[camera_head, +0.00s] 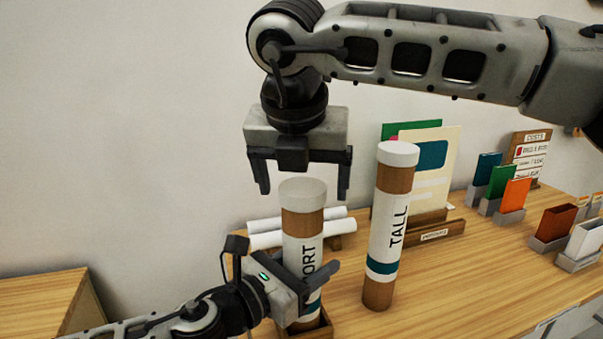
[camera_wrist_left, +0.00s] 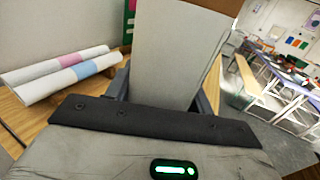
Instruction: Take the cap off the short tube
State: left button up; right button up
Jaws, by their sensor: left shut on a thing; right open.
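The short tube (camera_head: 301,227) stands upright in a wooden holder (camera_head: 326,331), with a white label reading "ORT" where it shows and a white cap (camera_head: 303,191) on top. My left gripper (camera_head: 318,283) is shut on the lower part of the short tube. In the left wrist view the tube (camera_wrist_left: 175,65) rises between the fingers. My right gripper (camera_head: 303,190) is open, pointing down, its fingers on either side of and slightly above the cap, apart from it as far as I can see. The tube's base is partly hidden by my left gripper.
A tall tube (camera_head: 390,226) with a white cap stands close to the right. Rolled papers (camera_head: 264,225) lie behind on a rack; they also show in the left wrist view (camera_wrist_left: 62,72). Folders (camera_head: 440,160) and small card holders (camera_head: 512,200) stand further right.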

aim_at(302, 189)
jog(key=c, duration=1.2)
jog(key=shift+r, duration=0.25)
jog(key=shift+r, duration=0.95)
jog(key=shift+r, duration=0.1)
jog(key=shift+r, duration=1.9)
